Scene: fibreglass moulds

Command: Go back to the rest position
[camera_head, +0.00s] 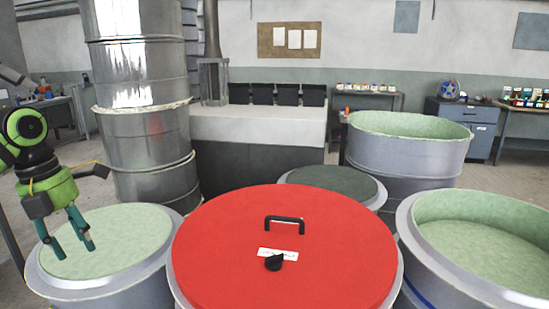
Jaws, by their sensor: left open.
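My left gripper (72,243) comes in from the left edge, with a green and black wrist and two teal fingers. Its fingers point down, apart and empty, in front of the pale green surface of the left drum (110,236). I cannot tell whether the fingertips touch that surface. My right gripper is not in view.
A drum with a red lid (230,235), black handle (285,224) and black knob (274,262) fills the front middle. Open drums with pale green insides stand at right (480,235) and behind (410,125). A tall metal column (145,110) rises behind my gripper.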

